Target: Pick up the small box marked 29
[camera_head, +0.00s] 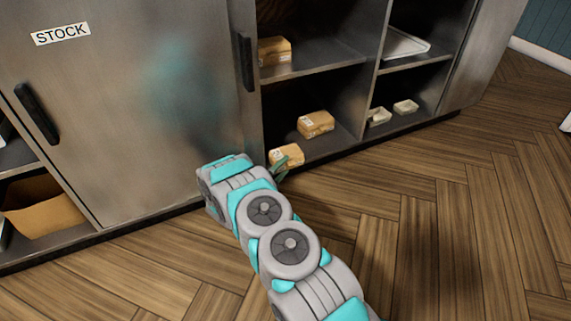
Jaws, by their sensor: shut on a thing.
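A small tan box (289,155) with a pale label is at the front of the lower shelf, at the end of my arm. My gripper (283,169) is shut on this box, with teal fingers at its lower left side. The number on its label is too small to read. A second tan box (316,123) with a label sits further back on the same lower shelf. A third tan box (275,51) is on the shelf above. I cannot tell from the labels which box is marked 29.
A steel door marked STOCK (130,100) stands left of the open bay. An upright divider separates the bay from shelves with a white tray (404,45) and small pale containers (405,107). A large brown carton (45,207) is at lower left. The wooden floor in front is clear.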

